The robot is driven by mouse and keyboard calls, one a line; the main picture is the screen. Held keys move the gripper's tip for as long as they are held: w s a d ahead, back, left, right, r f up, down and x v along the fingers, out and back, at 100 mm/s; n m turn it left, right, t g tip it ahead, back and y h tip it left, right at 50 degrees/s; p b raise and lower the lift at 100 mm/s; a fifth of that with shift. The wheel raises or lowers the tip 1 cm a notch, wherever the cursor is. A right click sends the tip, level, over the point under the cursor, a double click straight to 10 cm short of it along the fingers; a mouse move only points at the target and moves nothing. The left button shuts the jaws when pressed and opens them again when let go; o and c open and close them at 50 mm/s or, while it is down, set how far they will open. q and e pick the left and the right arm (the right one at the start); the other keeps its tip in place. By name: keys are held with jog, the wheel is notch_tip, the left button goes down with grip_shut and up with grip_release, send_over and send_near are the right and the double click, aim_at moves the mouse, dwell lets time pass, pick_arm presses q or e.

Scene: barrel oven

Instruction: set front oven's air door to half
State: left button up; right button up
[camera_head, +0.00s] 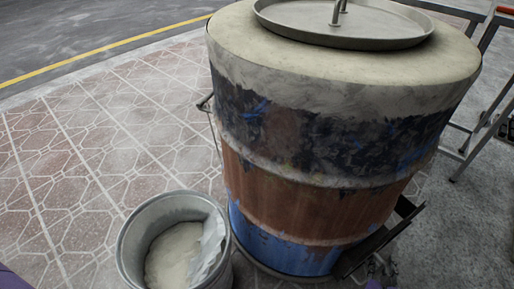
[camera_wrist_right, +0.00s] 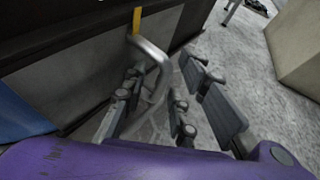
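The barrel oven (camera_head: 310,150) stands in the middle of the head view, with worn blue, black and rust-brown sides. A dark metal air door assembly (camera_head: 372,243) juts out low on its right side. In the right wrist view, a dark and grey panel (camera_wrist_right: 95,65) has a bent metal handle (camera_wrist_right: 157,55) below a yellow mark. My right gripper (camera_head: 380,268) is low beside the air door, mostly cut off by the bottom edge. In the wrist view the right gripper (camera_wrist_right: 165,105) is open, its fingers on either side of the handle; contact is unclear. The left gripper is out of view.
A metal bucket (camera_head: 172,245) with pale contents stands left of the oven. A round lid (camera_head: 345,22) lies on top. A metal frame (camera_head: 470,135) stands at the right. Paved ground (camera_head: 90,150) on the left is clear.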

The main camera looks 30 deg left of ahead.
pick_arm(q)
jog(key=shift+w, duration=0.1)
pick_arm(e)
grip_shut()
pick_arm(q)
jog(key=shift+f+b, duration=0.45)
jog(key=shift+b, duration=0.05)
pick_arm(e)
jog(key=w+d, duration=0.4)
jog(key=w, duration=0.3)
jog(key=shift+d, duration=0.3)
jog(key=shift+o, duration=0.6)
grip_release()
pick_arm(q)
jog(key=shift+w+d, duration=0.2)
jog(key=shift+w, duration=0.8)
pick_arm(e)
jog(key=s, duration=1.3)
jog(key=shift+r, duration=0.2)
